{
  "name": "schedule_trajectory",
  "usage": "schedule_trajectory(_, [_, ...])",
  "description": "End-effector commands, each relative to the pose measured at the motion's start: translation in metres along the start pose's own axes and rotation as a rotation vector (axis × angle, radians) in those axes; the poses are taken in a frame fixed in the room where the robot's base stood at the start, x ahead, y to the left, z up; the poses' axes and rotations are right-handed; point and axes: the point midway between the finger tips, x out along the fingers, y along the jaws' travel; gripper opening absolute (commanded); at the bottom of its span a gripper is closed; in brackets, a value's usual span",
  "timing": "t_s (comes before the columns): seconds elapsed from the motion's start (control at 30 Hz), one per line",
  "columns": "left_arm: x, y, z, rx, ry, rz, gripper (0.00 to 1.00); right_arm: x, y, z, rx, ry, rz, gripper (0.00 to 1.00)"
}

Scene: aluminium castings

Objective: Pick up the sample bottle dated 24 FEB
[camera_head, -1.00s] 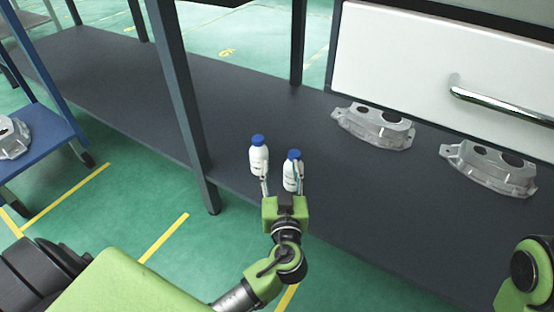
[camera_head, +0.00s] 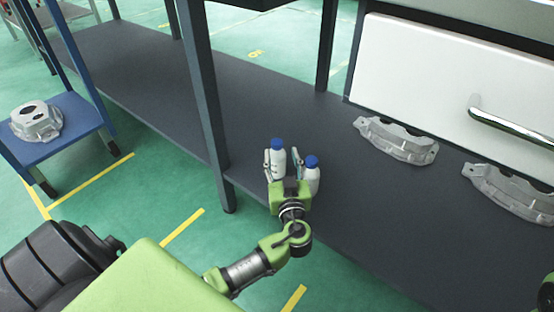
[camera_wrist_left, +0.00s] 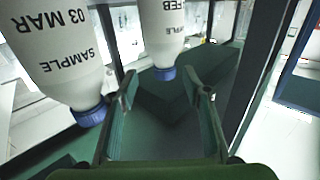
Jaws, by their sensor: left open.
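Two white sample bottles with blue caps stand upright on the dark shelf. The left one (camera_head: 277,160) is in line with my left gripper (camera_head: 281,167), which is open with a finger on each side. In the left wrist view, which looks upside down, this bottle (camera_wrist_left: 162,35) shows "FEB" between the fingers (camera_wrist_left: 163,90); its day number is cut off. The other bottle (camera_head: 311,177) is just outside the right finger. In the wrist view it (camera_wrist_left: 55,50) is large and close and reads "SAMPLE 03 MAR". I cannot tell whether the fingers touch either bottle.
Two grey castings (camera_head: 396,142) (camera_head: 512,192) lie on the shelf (camera_head: 130,75) to the right, below a white drawer with a metal handle (camera_head: 510,128). A dark post (camera_head: 208,110) stands left of the bottles. A blue stand (camera_head: 75,120) at left holds another casting (camera_head: 36,122).

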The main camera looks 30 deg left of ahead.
Motion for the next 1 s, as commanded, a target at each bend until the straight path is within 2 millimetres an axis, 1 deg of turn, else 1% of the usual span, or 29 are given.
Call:
schedule_trajectory(0.13, [0.013, -0.003, -0.002, 0.003, 0.003, 0.000, 0.44, 0.002, 0.001, 0.002, 0.001, -0.005, 0.002, 0.71])
schedule_trajectory(0.27, [0.033, -0.008, -0.002, 0.005, 0.003, 0.000, 0.44, 0.001, 0.002, 0.003, 0.003, -0.012, 0.007, 0.71])
schedule_trajectory(0.4, [0.050, -0.007, 0.001, 0.002, 0.001, 0.001, 0.44, -0.006, 0.003, 0.006, 0.005, -0.031, 0.013, 0.71])
schedule_trajectory(0.5, [0.054, -0.007, 0.002, 0.002, -0.001, 0.001, 0.44, -0.007, 0.003, 0.008, 0.005, -0.037, 0.014, 0.71])
schedule_trajectory(0.7, [0.054, -0.007, 0.002, 0.001, -0.001, 0.002, 0.44, -0.007, 0.002, 0.009, 0.005, -0.038, 0.013, 0.71])
schedule_trajectory(0.77, [0.054, -0.007, 0.002, 0.001, -0.001, 0.001, 0.29, -0.007, 0.002, 0.009, 0.005, -0.037, 0.013, 0.71])
schedule_trajectory(0.8, [0.053, -0.007, 0.002, 0.001, -0.001, 0.001, 0.18, -0.007, 0.002, 0.009, 0.005, -0.036, 0.012, 0.71])
schedule_trajectory(0.87, [0.053, -0.007, 0.002, 0.001, -0.001, 0.001, 0.03, -0.007, 0.002, 0.009, 0.005, -0.034, 0.012, 0.71])
schedule_trajectory(0.9, [0.053, -0.007, 0.002, 0.001, -0.002, 0.001, 0.00, -0.006, 0.002, 0.009, 0.005, -0.033, 0.012, 0.71])
schedule_trajectory(1.0, [0.053, -0.008, 0.003, 0.002, -0.003, 0.001, 0.00, -0.006, 0.002, 0.008, 0.004, -0.031, 0.011, 0.71])
